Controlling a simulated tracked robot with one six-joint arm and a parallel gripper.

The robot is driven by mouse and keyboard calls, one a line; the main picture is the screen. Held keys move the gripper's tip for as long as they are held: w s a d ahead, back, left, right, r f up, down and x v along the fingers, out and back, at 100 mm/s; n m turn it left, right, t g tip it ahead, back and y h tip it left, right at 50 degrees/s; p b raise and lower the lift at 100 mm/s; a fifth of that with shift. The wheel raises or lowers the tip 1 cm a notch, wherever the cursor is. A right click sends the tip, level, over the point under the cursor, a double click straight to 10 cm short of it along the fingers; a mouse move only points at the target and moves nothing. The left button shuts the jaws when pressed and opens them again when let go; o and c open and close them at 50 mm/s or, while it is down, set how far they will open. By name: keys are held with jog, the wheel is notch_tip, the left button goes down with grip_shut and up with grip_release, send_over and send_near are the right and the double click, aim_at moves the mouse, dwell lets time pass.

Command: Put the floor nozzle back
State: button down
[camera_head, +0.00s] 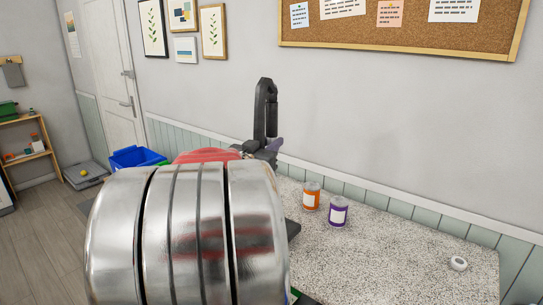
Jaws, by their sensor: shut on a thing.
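My gripper (266,149) is partly in view just beyond the large shiny metal body in front, above the left end of the speckled counter. It is shut on what looks like the floor nozzle, with a small purple-grey part (274,145) showing at the jaws. A tall dark piece (265,108) rises above it; I cannot tell whether it belongs to the nozzle or to my arm. The nozzle's full shape and the place below the gripper are hidden. No holder for the nozzle can be made out.
The speckled counter (390,255) holds an orange can (311,196), a purple can (338,212) and a small white round item (457,263). A red thing (207,155) shows behind the metal body. A blue bin (137,157) stands at left. The counter's middle is clear.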

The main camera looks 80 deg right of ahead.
jog(key=shift+r, duration=0.15)
jog(key=shift+f, duration=1.85)
jog(key=c, duration=2)
grip_release()
jog(key=shift+f, duration=0.25)
jog(key=o, duration=0.5)
jog(key=shift+r, duration=0.15)
jog(key=a, duration=0.4)
jog(key=w+a, duration=0.1)
jog(key=a, duration=0.3)
jog(key=w+a, duration=0.1)
jog(key=a, duration=0.3)
jog(key=shift+w, duration=0.1)
